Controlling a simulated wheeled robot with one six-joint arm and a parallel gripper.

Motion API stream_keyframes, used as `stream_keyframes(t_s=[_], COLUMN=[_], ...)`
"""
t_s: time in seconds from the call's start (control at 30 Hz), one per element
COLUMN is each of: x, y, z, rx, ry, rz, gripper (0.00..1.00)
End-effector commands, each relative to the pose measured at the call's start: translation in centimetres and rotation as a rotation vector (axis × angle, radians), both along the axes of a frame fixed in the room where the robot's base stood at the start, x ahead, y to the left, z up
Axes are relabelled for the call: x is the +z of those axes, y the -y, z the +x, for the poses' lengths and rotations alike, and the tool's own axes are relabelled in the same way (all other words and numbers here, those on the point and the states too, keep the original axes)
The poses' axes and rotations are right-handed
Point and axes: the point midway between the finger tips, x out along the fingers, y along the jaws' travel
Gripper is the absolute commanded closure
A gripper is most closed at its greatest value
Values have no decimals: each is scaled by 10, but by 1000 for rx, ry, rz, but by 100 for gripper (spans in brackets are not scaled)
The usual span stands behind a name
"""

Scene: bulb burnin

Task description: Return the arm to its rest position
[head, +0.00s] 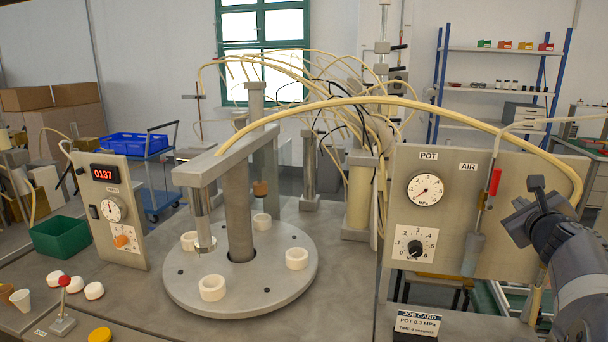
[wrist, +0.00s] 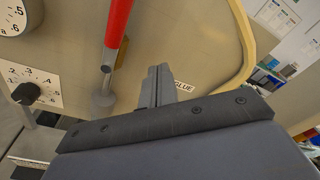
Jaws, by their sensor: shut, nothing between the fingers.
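My arm (head: 580,275) rises at the right edge of the head view, bent, in front of the right-hand control panel (head: 450,190). My gripper (wrist: 157,80) is shut and empty in the wrist view, its fingers together and pointing at the panel face. The red lever handle (wrist: 117,25) stands to the left of the fingers, apart from them in the picture; it also shows in the head view (head: 495,181). A GLUE label (wrist: 184,87) is partly hidden behind the fingers. The exact gap to the panel cannot be told.
A pale hose (head: 400,104) arches over to the panel's right side. A pressure knob (head: 415,248) and a gauge (head: 425,190) sit on the panel. A job card (head: 418,324) stands below. A round turntable (head: 240,295) with white rings is left of the panel.

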Motion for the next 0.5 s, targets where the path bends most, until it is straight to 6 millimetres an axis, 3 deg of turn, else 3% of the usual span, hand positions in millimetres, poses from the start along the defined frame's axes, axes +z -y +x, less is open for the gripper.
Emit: stream_keyframes(t_s=[0.17, 0.5], x=[-1, -17], y=[12, 7], z=[1, 1], rx=[-27, -26], ry=[44, 107], rz=[152, 398], gripper=[100, 100])
